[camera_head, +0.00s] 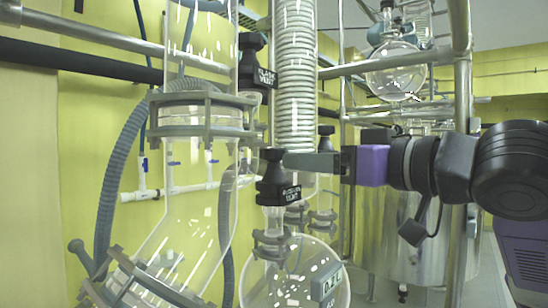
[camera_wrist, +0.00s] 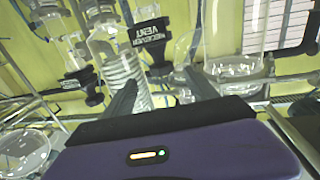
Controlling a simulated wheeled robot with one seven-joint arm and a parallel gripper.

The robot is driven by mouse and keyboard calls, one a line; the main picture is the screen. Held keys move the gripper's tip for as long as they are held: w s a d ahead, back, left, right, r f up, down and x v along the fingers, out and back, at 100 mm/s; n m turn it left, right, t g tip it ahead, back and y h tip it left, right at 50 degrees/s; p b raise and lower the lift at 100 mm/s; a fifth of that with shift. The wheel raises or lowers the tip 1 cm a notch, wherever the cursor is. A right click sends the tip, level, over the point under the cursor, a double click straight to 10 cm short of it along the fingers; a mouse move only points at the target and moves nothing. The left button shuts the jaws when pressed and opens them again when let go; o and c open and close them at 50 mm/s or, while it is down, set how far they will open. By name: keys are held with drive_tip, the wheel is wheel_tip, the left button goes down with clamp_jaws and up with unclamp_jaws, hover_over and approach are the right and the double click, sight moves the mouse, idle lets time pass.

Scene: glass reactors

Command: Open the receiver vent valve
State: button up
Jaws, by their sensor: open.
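The receiver vent valve has a black knob (camera_head: 272,157) and a black label with white print, above a glass neck and round flask in the head view. In the wrist view its label (camera_wrist: 149,37) reads as a vent label, and its black knob end lies ahead of and roughly between my fingertips. My gripper (camera_head: 290,160) reaches in from the right, at the height of the knob top. In the wrist view my gripper (camera_wrist: 160,80) has two dark fingers spread apart with nothing held between them. A gap or touch between finger and knob cannot be told.
A similar black flask vent valve (camera_head: 252,58) stands above left. Another black-knobbed valve (camera_wrist: 82,80) shows at the left of the wrist view. A coiled glass condenser (camera_head: 296,80), a glass column (camera_head: 190,190) and the round flask (camera_head: 292,275) crowd the area. Metal pipes (camera_head: 461,90) stand nearby.

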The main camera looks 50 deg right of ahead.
sight(274, 154)
drive_tip(key=w, duration=0.2)
drive_tip(key=w+p, duration=0.1)
drive_tip(key=w, duration=0.2)
drive_tip(key=w+p, duration=0.1)
drive_tip(key=w, duration=0.1)
drive_tip(key=shift+w+d, duration=0.15)
drive_tip(key=shift+d, duration=0.25)
drive_tip(key=c, duration=1.4)
drive_tip(key=shift+d, duration=0.1)
drive_tip(key=shift+y, duration=0.5)
drive_tip(key=n+y, duration=0.1)
drive_tip(key=y, duration=0.1)
drive_tip(key=d+n+y, duration=0.1)
drive_tip(key=n+y, duration=0.1)
drive_tip(key=y, duration=0.1)
drive_tip(key=shift+n, duration=0.3)
drive_tip(key=shift+w+d+n+g+y, duration=0.15)
drive_tip(key=shift+n+g+y, duration=0.45)
drive_tip(key=shift+n+y, duration=0.6)
drive_tip(key=shift+d+n+g+y, duration=0.2)
drive_tip(key=shift+n+g+y, duration=0.5)
drive_tip(key=shift+y, duration=0.8)
drive_tip(key=shift+n+y, duration=0.3)
